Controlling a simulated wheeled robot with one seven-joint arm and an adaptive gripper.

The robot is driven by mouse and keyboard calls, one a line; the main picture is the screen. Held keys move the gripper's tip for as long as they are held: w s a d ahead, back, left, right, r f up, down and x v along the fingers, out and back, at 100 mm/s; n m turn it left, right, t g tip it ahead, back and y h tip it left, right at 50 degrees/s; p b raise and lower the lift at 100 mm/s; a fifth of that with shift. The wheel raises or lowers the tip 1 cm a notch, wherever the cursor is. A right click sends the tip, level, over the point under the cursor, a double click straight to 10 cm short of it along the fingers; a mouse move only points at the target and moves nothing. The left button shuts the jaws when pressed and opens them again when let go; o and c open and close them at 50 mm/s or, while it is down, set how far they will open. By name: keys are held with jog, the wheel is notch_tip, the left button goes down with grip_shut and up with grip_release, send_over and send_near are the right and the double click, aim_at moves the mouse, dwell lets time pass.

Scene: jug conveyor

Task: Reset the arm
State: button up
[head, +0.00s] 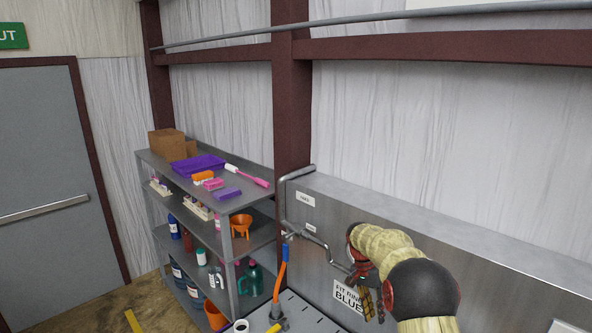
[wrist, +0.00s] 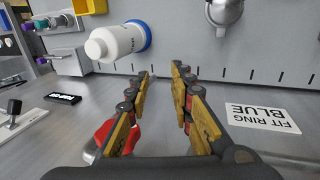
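My arm (head: 415,275), in a pale yellow sleeve with black joints, reaches in at the lower right of the head view. My gripper (head: 374,302) hangs by the steel panel, small and partly hidden by the arm there. In the wrist view, my gripper (wrist: 162,70) has its two yellow-and-black fingers apart, with nothing held between them.
The wrist view appears inverted. It shows a white bottle (wrist: 118,40) with a blue ring, a red object (wrist: 104,133) partly behind a finger, and a "FIT RING BLUE" sign (wrist: 263,118). A loaded shelf (head: 215,201) and pipe (head: 322,240) stand left of my arm.

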jog(key=s+a+n+t+y+b, duration=0.3)
jog(key=s+n+b, duration=0.7)
jog(key=s, duration=1.1)
jog(key=s+a+f+t+b, duration=0.1)
jog(key=s+f+b, duration=0.3)
jog(key=s+b, duration=0.6)
jog(key=s+a+f+t+b, duration=0.2)
jog(key=s+f+t+b, duration=0.2)
jog(key=s+b, duration=0.6)
jog(key=shift+f+m, duration=0.4)
jog(key=shift+f, duration=0.4)
